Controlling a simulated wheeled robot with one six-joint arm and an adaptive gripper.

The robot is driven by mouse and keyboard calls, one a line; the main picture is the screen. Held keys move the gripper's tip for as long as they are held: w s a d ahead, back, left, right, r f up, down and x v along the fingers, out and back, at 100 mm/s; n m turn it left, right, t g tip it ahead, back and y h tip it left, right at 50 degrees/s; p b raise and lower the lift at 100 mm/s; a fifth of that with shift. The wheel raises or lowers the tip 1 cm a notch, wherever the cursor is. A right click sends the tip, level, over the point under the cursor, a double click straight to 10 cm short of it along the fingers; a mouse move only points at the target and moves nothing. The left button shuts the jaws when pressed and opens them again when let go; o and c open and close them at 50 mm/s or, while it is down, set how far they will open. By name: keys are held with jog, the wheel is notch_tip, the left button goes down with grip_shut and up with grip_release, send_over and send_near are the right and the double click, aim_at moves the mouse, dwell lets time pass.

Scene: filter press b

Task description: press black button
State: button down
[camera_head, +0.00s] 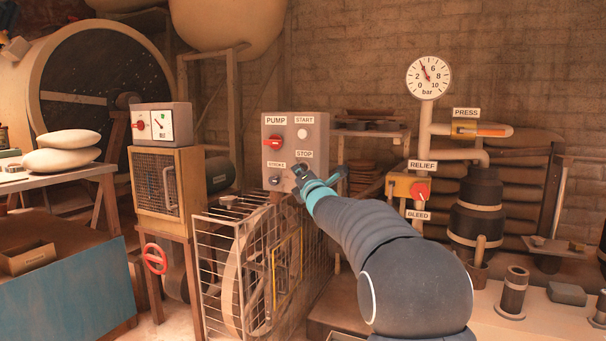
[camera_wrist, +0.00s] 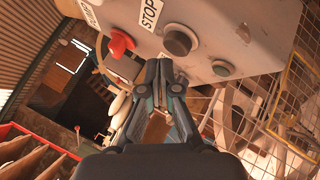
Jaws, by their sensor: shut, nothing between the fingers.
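The black button (camera_wrist: 180,40) is a dark round cap in a grey collar, beside the STOP label (camera_wrist: 150,14) in the wrist view. It sits on the grey control box (camera_head: 282,128). In the head view my gripper (camera_head: 302,174) is just below the STOP label and hides most or all of the button. In the wrist view my gripper (camera_wrist: 163,64) is shut and empty, its fingertips next to the button's lower edge in the picture. I cannot tell whether they touch it.
A red PUMP knob (camera_head: 273,142), a white START button (camera_head: 302,133) and a STROKE button (camera_head: 274,180) share the box. A wire cage (camera_head: 222,270) stands below. The RELIEF valve box (camera_head: 405,188) is to the right.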

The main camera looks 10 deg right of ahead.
dwell(0.3)
jog(key=s+a, duration=0.1)
jog(key=s, duration=0.1)
jog(key=s+a+b, duration=0.1)
jog(key=s+a, duration=0.1)
jog(key=shift+s, duration=0.1)
dwell(0.4)
dwell(0.5)
